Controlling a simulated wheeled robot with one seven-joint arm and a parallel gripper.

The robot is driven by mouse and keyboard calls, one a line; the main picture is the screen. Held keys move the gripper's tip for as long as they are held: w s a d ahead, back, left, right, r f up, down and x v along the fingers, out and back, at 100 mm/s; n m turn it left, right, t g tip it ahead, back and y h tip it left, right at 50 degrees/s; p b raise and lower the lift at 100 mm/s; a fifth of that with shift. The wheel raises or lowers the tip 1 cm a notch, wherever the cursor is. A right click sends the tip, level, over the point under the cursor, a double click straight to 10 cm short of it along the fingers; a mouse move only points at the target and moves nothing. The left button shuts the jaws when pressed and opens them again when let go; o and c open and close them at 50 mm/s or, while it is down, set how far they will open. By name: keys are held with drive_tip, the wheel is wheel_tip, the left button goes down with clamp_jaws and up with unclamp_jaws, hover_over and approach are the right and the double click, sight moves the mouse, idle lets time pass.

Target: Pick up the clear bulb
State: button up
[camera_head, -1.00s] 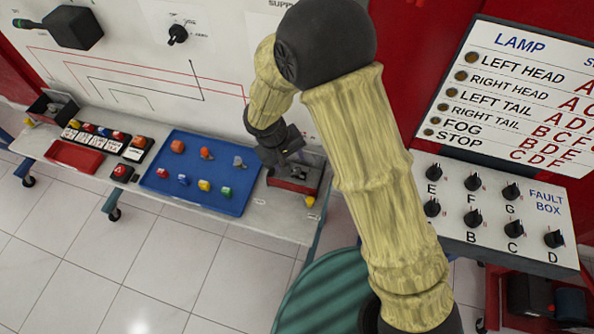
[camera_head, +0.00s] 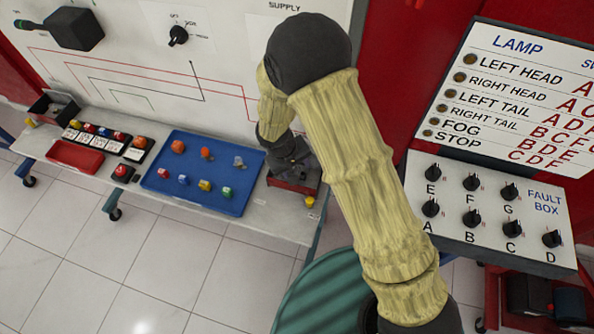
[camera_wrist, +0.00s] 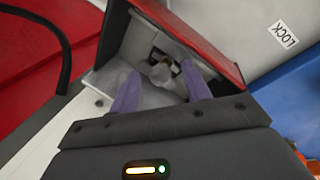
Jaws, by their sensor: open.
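In the wrist view a small clear bulb (camera_wrist: 161,74) sits inside an open red-walled box (camera_wrist: 205,42), in front of a dark fitting. My gripper (camera_wrist: 160,68) is open, its two purple fingers reaching into the box on either side of the bulb; whether they touch it I cannot tell. In the head view my gripper (camera_head: 291,165) is low over the red box (camera_head: 292,187) at the bench's right end, and the bulb there is hidden. Another pale, clear-looking bulb (camera_head: 239,161) stands on the blue tray (camera_head: 215,200).
The blue tray holds several coloured bulbs left of the box. A red tray (camera_head: 75,156) and a row of coloured bulbs with cards (camera_head: 97,135) lie further left. The white panel (camera_head: 120,60) rises behind the bench. The fault box (camera_head: 500,215) stands at right.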

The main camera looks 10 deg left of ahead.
idle(0.3)
clamp_jaws()
wheel_tip(320, 180, up, 10)
idle(0.7)
idle(0.4)
wheel_tip(320, 180, up, 6)
drive_tip(key=p, duration=0.5)
hover_over(295, 168)
drive_tip(key=shift+s+d, duration=0.1)
idle(0.6)
